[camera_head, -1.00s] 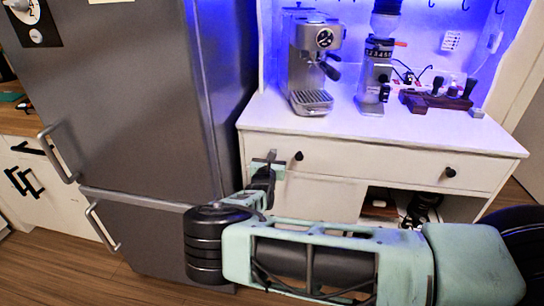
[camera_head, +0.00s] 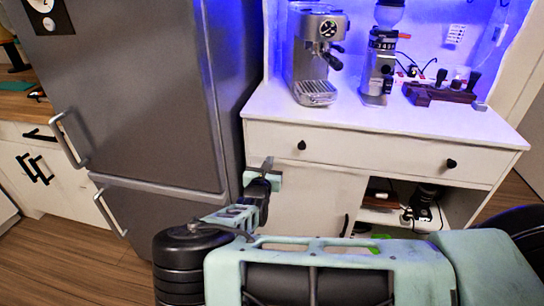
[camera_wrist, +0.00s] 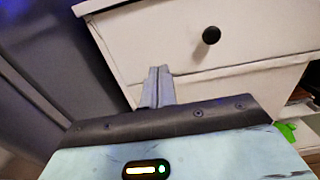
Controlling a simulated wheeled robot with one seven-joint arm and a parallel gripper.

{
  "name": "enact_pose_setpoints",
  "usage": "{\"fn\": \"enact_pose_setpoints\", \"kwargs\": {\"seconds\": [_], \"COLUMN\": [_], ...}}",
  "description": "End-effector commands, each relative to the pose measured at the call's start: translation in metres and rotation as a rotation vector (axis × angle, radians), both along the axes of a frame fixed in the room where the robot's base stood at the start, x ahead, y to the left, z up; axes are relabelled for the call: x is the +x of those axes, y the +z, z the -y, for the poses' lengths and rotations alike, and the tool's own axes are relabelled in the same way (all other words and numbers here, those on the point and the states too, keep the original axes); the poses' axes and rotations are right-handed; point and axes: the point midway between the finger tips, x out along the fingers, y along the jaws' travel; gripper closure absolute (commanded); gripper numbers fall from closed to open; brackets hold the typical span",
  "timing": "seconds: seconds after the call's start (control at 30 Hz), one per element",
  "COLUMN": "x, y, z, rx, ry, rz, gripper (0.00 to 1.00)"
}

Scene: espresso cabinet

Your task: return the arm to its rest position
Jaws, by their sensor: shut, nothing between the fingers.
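My gripper (camera_head: 268,167) is at the left front of the white espresso cabinet (camera_head: 318,198), near its left edge and below the drawer front. In the wrist view its two fingers (camera_wrist: 158,87) lie together, shut with nothing between them, and point toward the cabinet front under the black drawer knob (camera_wrist: 211,35). I cannot tell how far the fingertips are from the cabinet. My pale green arm stretches across the bottom of the head view and hides the floor and the cabinet's lower part.
A grey fridge (camera_head: 140,90) with bar handles stands close left of my gripper. An espresso machine (camera_head: 316,55), a grinder (camera_head: 379,65) and a dark wooden tool stand (camera_head: 440,95) are on the cabinet top. An open shelf at lower right holds dark items. Wooden floor shows at left.

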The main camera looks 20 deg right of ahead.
Motion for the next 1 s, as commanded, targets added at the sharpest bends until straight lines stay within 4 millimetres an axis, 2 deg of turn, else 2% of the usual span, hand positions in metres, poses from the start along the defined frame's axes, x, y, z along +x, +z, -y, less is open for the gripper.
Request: {"fn": "enact_pose_setpoints", "kwargs": {"seconds": [0.13,0.37,0.47,0.57,0.7,0.77,0.87,1.0], "x": [-0.017,-0.026,-0.03,-0.046,-0.086,-0.106,-0.141,-0.186], "y": [-0.001,0.0,0.001,0.0,-0.002,-0.004,-0.002,0.008], "z": [-0.011,-0.015,-0.008,0.01,0.034,0.038,0.037,0.021], "rx": [0.001,0.002,0.041,0.146,0.373,0.474,0.635,0.847], "ry": [0.0,-0.002,-0.041,-0.144,-0.37,-0.472,-0.629,-0.83], "rz": [0.0,-0.001,0.0,0.0,-0.004,-0.008,-0.019,-0.038], "gripper": [1.0,1.0,1.0,1.0,1.0,1.0,1.0,1.0]}}
